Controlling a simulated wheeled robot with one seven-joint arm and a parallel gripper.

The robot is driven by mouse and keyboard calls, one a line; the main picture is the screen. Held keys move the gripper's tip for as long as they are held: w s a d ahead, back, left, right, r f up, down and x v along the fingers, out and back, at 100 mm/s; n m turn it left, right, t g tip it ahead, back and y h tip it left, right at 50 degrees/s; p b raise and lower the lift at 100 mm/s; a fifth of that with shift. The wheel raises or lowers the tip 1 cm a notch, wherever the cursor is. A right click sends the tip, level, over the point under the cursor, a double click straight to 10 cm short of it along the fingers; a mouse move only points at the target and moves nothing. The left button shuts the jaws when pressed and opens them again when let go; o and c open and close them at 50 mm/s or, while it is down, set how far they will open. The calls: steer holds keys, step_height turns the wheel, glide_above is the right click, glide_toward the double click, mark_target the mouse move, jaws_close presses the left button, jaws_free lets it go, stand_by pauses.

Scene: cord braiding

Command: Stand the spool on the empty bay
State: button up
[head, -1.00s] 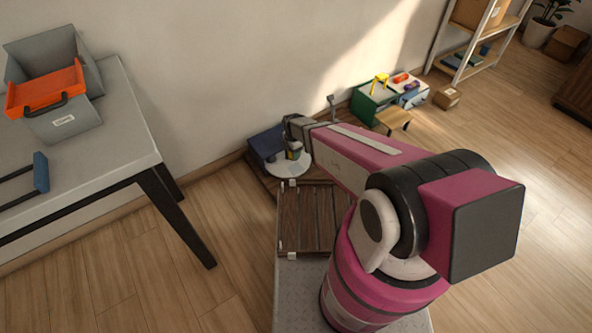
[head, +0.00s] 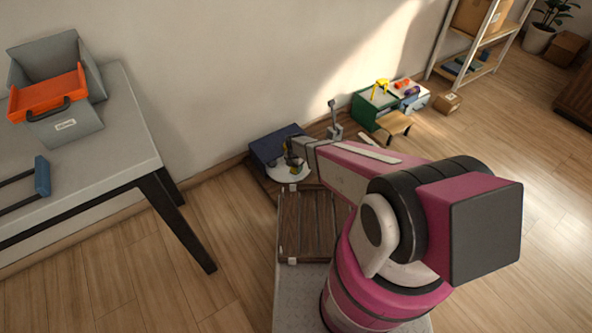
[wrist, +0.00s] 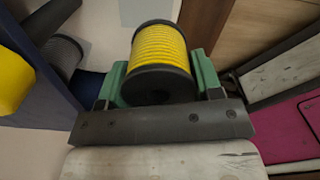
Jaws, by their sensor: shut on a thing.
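A spool of yellow cord with dark end flanges (wrist: 160,60) is held between the green fingers of my gripper (wrist: 160,80) in the wrist view. The gripper is shut on it. In the head view my gripper (head: 291,153) is over a round white disc (head: 283,169) beside a blue box (head: 270,147). The wrist view shows a second yellow spool (wrist: 10,78) at the left edge and a dark grey spool (wrist: 62,52) near it. The arm covers part of the disc, and I cannot make out the empty bay.
A slatted wooden rack (head: 310,225) lies in front of the disc. A grey upright post (head: 335,120) stands behind the arm. A green box (head: 375,108) and small wooden stool (head: 396,124) stand to the right. A grey table (head: 105,150) is at left.

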steer(key=w+f, duration=0.2)
steer(key=shift+w+d, duration=0.35)
steer(key=shift+w, duration=0.05)
steer(key=shift+f, duration=1.85)
steer(key=shift+f, duration=0.1)
steer(key=o, duration=0.9)
steer(key=shift+o, duration=0.2)
